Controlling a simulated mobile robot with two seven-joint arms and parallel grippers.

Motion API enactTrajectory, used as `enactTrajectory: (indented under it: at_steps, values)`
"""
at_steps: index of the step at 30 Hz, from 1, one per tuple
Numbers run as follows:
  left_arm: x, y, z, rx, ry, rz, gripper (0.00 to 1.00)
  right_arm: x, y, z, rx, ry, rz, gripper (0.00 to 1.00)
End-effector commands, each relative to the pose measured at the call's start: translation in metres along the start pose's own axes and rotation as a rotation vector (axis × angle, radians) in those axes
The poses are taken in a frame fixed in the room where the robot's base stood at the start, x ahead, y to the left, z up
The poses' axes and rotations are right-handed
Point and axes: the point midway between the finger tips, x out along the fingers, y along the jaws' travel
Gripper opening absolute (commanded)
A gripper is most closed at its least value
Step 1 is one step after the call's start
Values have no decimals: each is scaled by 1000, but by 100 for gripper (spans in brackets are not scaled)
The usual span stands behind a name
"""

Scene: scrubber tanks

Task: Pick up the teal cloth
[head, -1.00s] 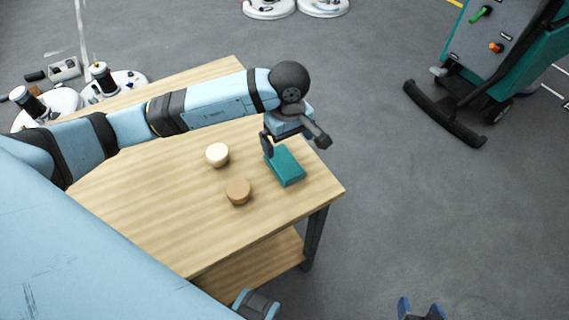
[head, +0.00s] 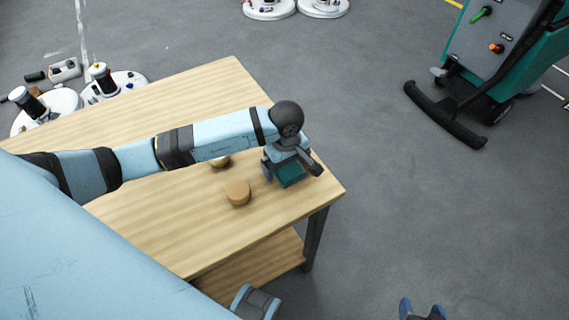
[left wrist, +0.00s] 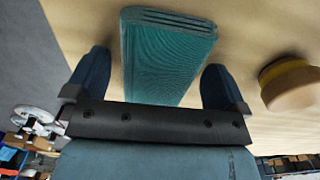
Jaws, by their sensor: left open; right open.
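The teal cloth (head: 291,177) is a folded, flat block near the table's right corner, partly hidden by my left gripper in the head view. My left gripper (head: 292,171) is open above it. In the left wrist view, the cloth (left wrist: 165,50) lies between the two open fingers (left wrist: 155,75), with its layered folded edge at the top. I cannot tell whether the fingers touch it. My right gripper (head: 422,309) is open and empty at the bottom edge of the head view, away from the table.
On the wooden table (head: 150,225), a tan round piece (head: 238,192) sits left of the cloth. A pale round piece (head: 221,162) is mostly hidden behind my left arm. A teal and grey machine (head: 500,60) stands on the floor at upper right. White round units (head: 45,110) stand at left.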

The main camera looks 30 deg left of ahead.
Motion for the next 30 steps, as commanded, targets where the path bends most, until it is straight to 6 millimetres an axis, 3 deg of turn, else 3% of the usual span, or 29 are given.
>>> enactTrajectory:
  at_steps: [1,6,8,20,26,30]
  values:
    - [0,0,0,0,0,0,100,0,0,0,0,0,0,66]
    - [0,0,0,0,0,0,61,0,0,0,0,1,0,66]
    - [0,0,0,0,0,0,51,0,0,0,0,1,0,66]
    - [-7,0,0,0,1,2,51,-1,0,-1,0,1,-1,66]
    - [-33,0,-1,1,2,3,51,-2,-1,-3,2,0,-1,66]
    - [-65,1,-1,2,4,5,51,-3,-1,-3,3,-2,-1,66]
